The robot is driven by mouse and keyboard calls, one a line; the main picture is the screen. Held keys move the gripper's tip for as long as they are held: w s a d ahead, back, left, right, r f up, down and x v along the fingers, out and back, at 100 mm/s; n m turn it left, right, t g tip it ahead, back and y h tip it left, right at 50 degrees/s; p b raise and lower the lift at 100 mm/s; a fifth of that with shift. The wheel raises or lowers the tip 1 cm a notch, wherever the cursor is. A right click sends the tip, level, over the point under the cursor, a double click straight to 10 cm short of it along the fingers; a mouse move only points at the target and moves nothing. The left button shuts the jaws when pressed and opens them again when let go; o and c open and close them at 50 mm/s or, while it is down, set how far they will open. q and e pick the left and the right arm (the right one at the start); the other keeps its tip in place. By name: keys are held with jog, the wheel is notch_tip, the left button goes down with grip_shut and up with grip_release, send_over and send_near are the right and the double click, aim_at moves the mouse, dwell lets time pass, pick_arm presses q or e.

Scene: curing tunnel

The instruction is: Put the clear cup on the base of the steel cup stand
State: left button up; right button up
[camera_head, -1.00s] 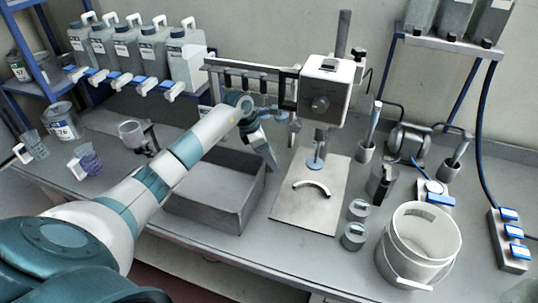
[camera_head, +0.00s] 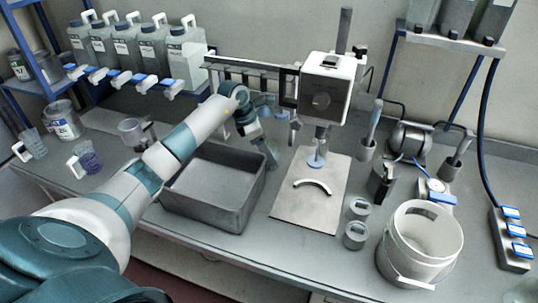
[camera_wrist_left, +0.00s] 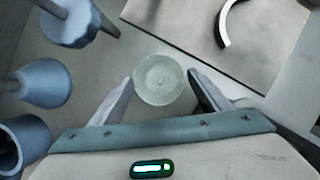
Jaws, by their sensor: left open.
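The clear cup (camera_wrist_left: 159,80) is a round translucent vessel seen from above in the left wrist view. It lies between the spread fingertips of my open left gripper (camera_wrist_left: 160,88), with no clear grip on it. In the head view my left gripper (camera_head: 270,150) is behind the grey bin, left of the steel stand; I cannot make out the cup there. The base also shows at upper right in the left wrist view (camera_wrist_left: 270,45). My right gripper is not in view.
A grey open bin (camera_head: 210,220) stands below my left forearm. Blue-tipped parts (camera_wrist_left: 45,83) crowd the left of the wrist view. Two small jars (camera_head: 355,236) and a white bucket (camera_head: 385,258) stand right of the base. The base's front is clear.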

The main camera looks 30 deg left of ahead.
pick_arm(q)
jog(key=b+v, duration=0.2)
jog(key=v, duration=0.7)
jog(key=shift+r, duration=0.15)
